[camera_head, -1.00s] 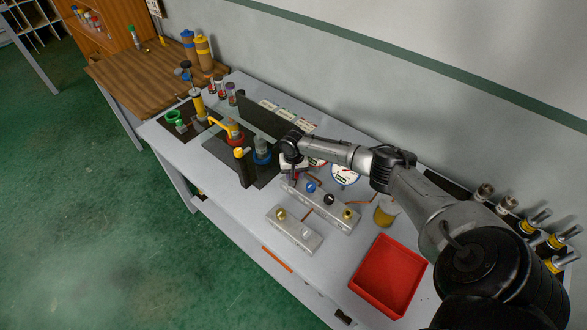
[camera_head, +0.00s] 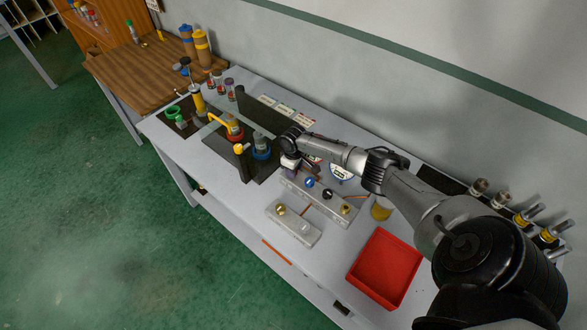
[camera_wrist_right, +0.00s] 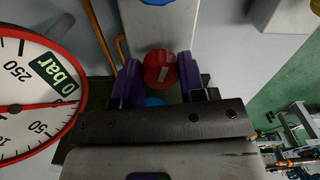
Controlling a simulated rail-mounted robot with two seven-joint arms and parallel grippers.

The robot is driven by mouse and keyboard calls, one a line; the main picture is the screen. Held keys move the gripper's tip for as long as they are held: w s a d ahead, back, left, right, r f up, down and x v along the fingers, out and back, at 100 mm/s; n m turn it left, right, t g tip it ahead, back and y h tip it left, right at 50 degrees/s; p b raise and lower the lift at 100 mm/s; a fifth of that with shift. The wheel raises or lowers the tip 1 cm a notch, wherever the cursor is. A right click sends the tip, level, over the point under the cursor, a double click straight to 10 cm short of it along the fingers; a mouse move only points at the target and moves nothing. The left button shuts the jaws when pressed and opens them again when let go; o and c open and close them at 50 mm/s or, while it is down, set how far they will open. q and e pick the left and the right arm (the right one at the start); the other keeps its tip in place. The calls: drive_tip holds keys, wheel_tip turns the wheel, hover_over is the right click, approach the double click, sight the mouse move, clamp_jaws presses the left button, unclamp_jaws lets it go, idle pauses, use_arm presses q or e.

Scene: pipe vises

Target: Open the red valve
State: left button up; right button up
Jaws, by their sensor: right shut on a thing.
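The red valve (camera_wrist_right: 160,68) is a round red knob with a pale bar mark on its face. In the right wrist view it sits between the two purple fingers of my right gripper (camera_wrist_right: 159,82), which is shut on it. In the head view my right gripper (camera_head: 290,169) is at the left end of the rear grey valve block (camera_head: 318,200) and hides the red knob. A red-rimmed gauge (camera_wrist_right: 30,95) marked "0 bar" stands close beside the gripper. My left gripper is not in view.
Blue (camera_head: 309,183), black (camera_head: 328,194) and yellow (camera_head: 346,210) knobs line the same block. A second block (camera_head: 293,222) stands in front. A red tray (camera_head: 385,268) lies to the right. Black vise plates (camera_head: 245,165) stand to the left.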

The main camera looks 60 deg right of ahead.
drive_tip(key=shift+n, duration=1.1)
drive_tip(key=o, duration=0.9)
drive_tip(key=shift+r, duration=0.1)
drive_tip(key=shift+r+p, duration=0.3)
drive_tip(key=shift+r, duration=6.55)
